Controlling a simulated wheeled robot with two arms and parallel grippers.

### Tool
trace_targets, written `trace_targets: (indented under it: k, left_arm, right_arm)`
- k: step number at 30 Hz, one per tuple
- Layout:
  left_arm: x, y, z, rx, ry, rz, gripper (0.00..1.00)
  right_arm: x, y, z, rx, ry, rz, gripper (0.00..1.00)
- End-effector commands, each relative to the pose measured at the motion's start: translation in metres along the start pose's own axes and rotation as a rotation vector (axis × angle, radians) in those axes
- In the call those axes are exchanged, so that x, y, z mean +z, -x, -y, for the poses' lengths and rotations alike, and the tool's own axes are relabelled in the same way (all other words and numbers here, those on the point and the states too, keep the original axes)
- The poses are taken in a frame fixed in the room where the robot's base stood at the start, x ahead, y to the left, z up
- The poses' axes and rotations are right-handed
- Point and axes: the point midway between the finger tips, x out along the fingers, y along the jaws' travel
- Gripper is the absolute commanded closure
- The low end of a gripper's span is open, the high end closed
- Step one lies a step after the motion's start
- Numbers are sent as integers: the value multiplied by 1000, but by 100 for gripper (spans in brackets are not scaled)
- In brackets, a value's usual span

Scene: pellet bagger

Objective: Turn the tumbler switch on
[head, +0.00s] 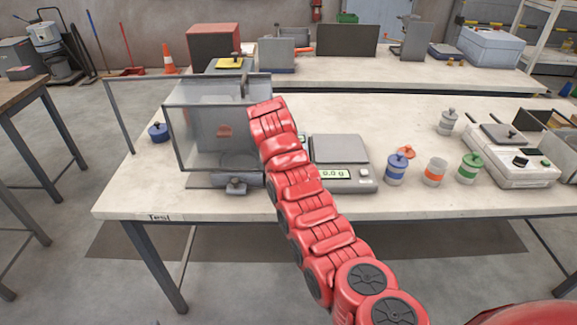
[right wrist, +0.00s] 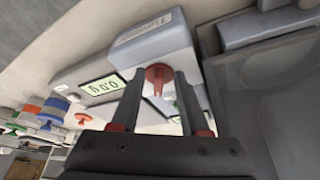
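In the right wrist view, a grey switch box (right wrist: 152,42) carries a partly readable label starting "Tu" and a red switch knob (right wrist: 159,75). My right gripper (right wrist: 159,82) is open, with its two fingers on either side of the knob and gaps visible between them and it. I cannot tell whether the fingertips touch the box. The switch position cannot be read. In the head view, my red right arm reaches over the table and hides the gripper and most of the switch area. A clear-walled tumbler enclosure (head: 190,150) stands left of the arm. My left gripper is not in view.
A scale (head: 340,150) reading 0.0 g stands just right of my arm; its display (right wrist: 103,88) shows in the wrist view. Several lidded jars (head: 396,170) and a sealer-like machine (head: 515,160) stand farther right. The table's front strip (head: 430,205) is clear.

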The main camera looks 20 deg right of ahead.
Motion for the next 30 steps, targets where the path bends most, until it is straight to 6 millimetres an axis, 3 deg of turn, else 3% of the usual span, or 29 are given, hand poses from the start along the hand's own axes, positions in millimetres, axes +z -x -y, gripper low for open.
trace_targets:
  k: [6,11,15,22,30]
  left_arm:
    - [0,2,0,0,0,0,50]
    - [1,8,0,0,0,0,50]
    - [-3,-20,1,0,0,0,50]
    - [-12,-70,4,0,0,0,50]
    - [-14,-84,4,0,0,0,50]
  right_arm:
    - [0,4,0,0,0,-1,55]
    - [0,28,1,-4,1,-3,55]
    - [-4,71,0,0,0,-1,55]
    - [-4,98,-1,1,1,4,55]
    - [-5,132,-1,-2,-4,-1,55]
